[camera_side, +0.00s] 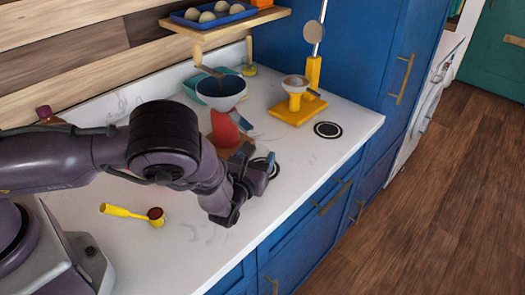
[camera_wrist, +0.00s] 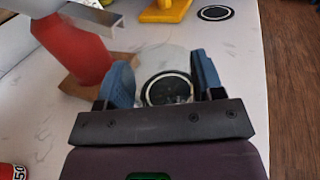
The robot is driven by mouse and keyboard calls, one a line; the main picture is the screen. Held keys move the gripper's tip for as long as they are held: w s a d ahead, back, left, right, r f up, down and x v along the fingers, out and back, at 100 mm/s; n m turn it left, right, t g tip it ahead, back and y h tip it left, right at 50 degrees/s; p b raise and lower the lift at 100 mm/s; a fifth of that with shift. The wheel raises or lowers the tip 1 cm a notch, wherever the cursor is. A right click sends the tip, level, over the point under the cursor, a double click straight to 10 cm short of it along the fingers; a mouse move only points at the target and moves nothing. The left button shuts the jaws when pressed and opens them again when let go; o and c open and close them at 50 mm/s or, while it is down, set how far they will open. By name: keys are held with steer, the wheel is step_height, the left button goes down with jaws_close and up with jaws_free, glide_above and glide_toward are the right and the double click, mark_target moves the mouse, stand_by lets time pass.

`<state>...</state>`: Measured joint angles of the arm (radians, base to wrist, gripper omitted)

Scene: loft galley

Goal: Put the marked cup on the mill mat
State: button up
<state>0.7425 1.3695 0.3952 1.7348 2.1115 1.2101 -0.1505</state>
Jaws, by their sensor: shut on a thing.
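My gripper (camera_wrist: 165,85) has its two blue fingers closed on the sides of a clear, see-through cup (camera_wrist: 165,58). No mark on the cup can be made out. A round black mat with a white ring (camera_wrist: 168,88) shows through and below the cup, between the fingers; I cannot tell whether the cup touches it. In the side view my gripper (camera_side: 250,178) hides the cup and covers part of this mat (camera_side: 262,163). The mat lies in front of a red mill (camera_side: 224,130) on a wooden base, also in the wrist view (camera_wrist: 72,48).
A yellow stand (camera_side: 297,110) with a white cone holds the back right, with a second black ringed mat (camera_side: 328,130) before it. A yellow scoop (camera_side: 128,212) with dark grounds lies at left. A shelf (camera_side: 225,24) overhangs the back. The counter's front edge is close to my gripper.

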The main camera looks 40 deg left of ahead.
steer(key=x, duration=0.3)
steer(key=shift+w+a, duration=0.2)
steer(key=shift+w, duration=0.15)
steer(key=shift+w+f, duration=0.1)
steer(key=shift+f, duration=0.55)
steer(key=shift+f, duration=0.1)
steer(key=o, duration=0.9)
